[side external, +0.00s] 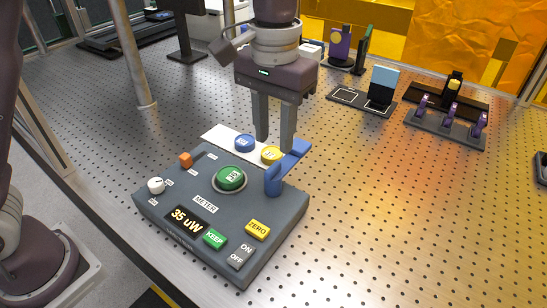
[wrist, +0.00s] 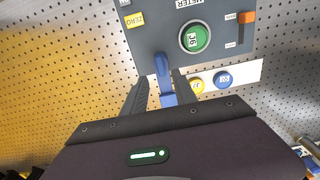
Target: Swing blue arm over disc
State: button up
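The blue arm (side external: 295,154) is pivoted on a blue post at the right back edge of the grey meter box (side external: 170,201). It points outward, away from the green disc (side external: 230,178), which sits in a round seat on the box. My gripper (side external: 275,143) points down above the arm. Its fingers are apart and empty. In the wrist view the blue arm (wrist: 163,72) lies between the two fingers (wrist: 161,77), with gaps visible. I cannot tell whether the fingertips are level with it. The green disc (wrist: 194,37) is uncovered.
A yellow disc (side external: 271,154) and a blue disc (side external: 245,143) lie on a white strip behind the box, close to my gripper. The box has an orange slider (side external: 185,159), a white knob (side external: 156,185) and a display reading 35 uW.

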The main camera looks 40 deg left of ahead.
aim_at(273, 165)
notch_tip(273, 165, down, 6)
jog(key=shift+f, duration=0.1)
grip_shut()
jog(key=shift+a, duration=0.1)
dwell(1.4)
